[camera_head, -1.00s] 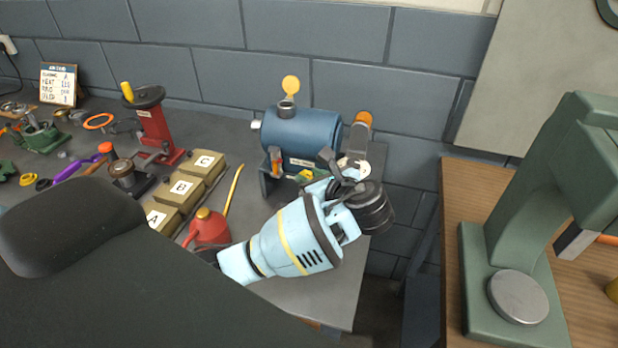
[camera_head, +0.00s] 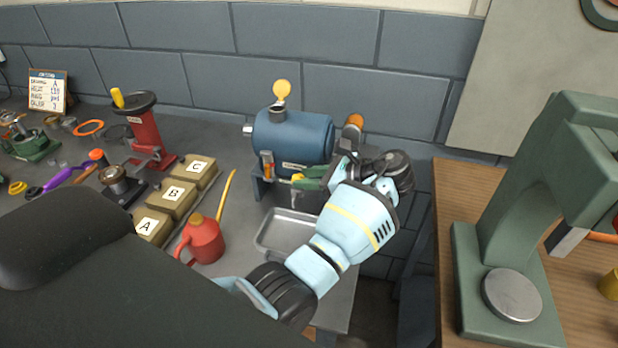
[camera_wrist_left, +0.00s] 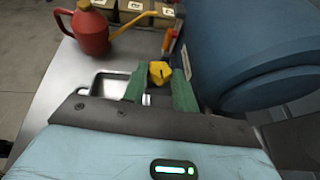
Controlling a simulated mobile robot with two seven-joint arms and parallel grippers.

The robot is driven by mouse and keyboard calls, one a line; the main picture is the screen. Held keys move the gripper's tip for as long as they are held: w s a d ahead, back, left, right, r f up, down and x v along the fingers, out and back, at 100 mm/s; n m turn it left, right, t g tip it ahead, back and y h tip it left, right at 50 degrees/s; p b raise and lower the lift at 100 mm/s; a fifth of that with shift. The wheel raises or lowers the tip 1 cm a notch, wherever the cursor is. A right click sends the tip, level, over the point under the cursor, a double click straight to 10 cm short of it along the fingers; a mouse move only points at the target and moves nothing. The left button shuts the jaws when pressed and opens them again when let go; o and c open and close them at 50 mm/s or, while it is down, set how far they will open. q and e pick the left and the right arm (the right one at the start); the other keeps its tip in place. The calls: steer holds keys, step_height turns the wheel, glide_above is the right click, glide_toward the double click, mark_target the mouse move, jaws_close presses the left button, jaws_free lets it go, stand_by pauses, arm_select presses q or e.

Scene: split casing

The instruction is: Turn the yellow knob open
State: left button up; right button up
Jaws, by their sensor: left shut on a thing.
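The yellow knob (camera_head: 297,178) is at the front lower side of the blue cylindrical tank (camera_head: 303,138). In the left wrist view the knob (camera_wrist_left: 159,72) sits between the tips of the green fingers, with the tank (camera_wrist_left: 245,50) to its right. My left gripper (camera_head: 306,179) reaches in from the right side of the tank and is shut on the knob; the gripper (camera_wrist_left: 160,85) also shows in the left wrist view. A dark mark shows on the knob's face. My right gripper is not in view.
A metal tray (camera_head: 263,238) lies below the tank. A red oil can (camera_head: 204,240) with a long yellow spout stands left of it, beside boxes lettered A, B and C (camera_head: 200,167). A small orange-and-grey fitting (camera_head: 267,164) is left of the knob. A green press (camera_head: 530,220) stands on the right.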

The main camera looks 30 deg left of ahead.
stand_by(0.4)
arm_select(q)
steer(key=o, duration=1)
steer(key=shift+c, duration=0.2)
steer(key=shift+r, duration=0.1)
steer(key=shift+a+t, duration=0.1)
steer(key=shift+t, duration=0.2)
